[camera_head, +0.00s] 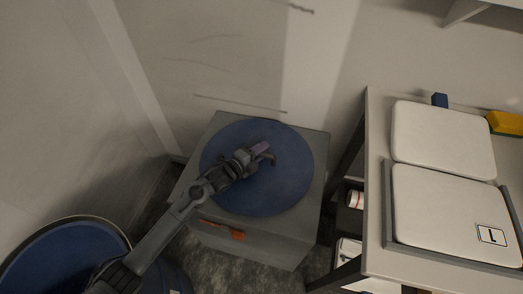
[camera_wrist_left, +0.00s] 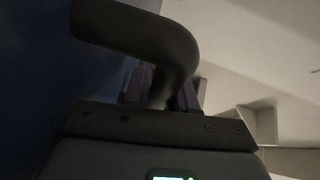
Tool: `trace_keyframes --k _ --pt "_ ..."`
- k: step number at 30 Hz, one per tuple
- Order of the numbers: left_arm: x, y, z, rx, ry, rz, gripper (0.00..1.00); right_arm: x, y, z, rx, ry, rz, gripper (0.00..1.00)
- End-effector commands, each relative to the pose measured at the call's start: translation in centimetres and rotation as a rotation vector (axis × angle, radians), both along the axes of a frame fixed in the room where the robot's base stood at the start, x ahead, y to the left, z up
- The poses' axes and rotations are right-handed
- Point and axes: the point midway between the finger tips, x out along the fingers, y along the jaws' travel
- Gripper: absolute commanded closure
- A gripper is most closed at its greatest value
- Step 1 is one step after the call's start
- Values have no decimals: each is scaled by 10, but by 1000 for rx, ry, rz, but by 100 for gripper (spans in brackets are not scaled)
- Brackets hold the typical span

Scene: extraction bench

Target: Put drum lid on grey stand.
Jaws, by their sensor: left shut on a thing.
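The drum lid (camera_head: 285,185) is a round blue disc with a dark handle at its middle. In the head view it lies over the top of the grey stand (camera_head: 222,122); I cannot tell whether it touches the top or is just above it. My left gripper (camera_head: 262,154) is shut on the lid's handle, which shows as a thick dark bent bar in the left wrist view (camera_wrist_left: 135,32). The fingers are partly hidden behind the handle there. The blue drum (camera_head: 60,262) stands at the lower left, partly behind my left arm. My right gripper is not in view.
A table (camera_head: 376,130) on the right holds two white padded panels (camera_head: 440,138), the nearer in a grey tray. A yellow object (camera_head: 507,123) and a small blue one (camera_head: 439,100) lie behind them. Walls stand close behind and left of the stand.

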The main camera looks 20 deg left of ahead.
Motion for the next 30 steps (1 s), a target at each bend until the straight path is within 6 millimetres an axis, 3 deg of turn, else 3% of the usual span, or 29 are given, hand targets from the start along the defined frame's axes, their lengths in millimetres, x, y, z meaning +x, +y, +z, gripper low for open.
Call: trace_keyframes --k 1,6,17,23,30 --pt "0 0 -1 0 1 0 71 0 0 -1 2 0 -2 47" --pt "0 0 -1 0 1 0 49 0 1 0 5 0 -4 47" --pt "-1 0 3 0 1 -1 49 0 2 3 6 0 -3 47" --pt "-22 11 8 1 3 0 49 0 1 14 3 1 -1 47" --pt "-62 31 16 3 3 -1 49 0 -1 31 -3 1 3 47"
